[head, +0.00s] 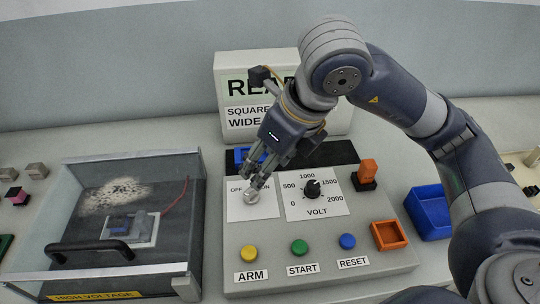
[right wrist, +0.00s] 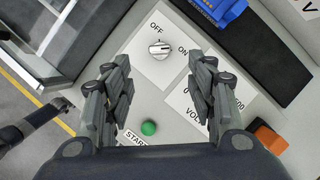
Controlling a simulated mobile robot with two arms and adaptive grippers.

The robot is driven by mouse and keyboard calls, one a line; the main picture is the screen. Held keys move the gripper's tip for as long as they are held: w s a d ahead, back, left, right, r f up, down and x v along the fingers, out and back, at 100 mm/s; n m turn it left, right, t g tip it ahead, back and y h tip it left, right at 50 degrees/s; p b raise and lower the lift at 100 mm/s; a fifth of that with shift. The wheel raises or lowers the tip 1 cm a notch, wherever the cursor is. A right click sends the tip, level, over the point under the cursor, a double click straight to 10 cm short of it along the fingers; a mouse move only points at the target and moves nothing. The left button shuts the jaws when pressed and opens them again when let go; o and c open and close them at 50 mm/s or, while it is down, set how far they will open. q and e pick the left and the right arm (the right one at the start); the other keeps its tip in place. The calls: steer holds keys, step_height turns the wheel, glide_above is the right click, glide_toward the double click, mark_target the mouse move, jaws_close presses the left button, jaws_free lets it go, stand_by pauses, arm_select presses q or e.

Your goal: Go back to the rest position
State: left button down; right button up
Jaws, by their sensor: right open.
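My right gripper (head: 258,182) reaches in from the right over the sloped control panel (head: 235,240). Its fingers are spread and empty, just above the silver OFF/ON knob (head: 250,196). In the right wrist view the gripper (right wrist: 160,72) is open, with the knob (right wrist: 159,50) beyond and between the fingertips, not gripped. The knob's white mark lies roughly crosswise in that view, between the OFF and ON labels. My left gripper is not in view.
The panel also has a black VOLT dial (head: 312,189), yellow (head: 249,252), green (head: 299,246) and blue (head: 347,241) buttons, and an orange tray (head: 389,236). A sign (head: 232,62) stands behind. A clear-lidded case (head: 110,281) is left, a blue bin (head: 430,212) right.

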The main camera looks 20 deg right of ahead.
steer(key=shift+v, duration=0.75)
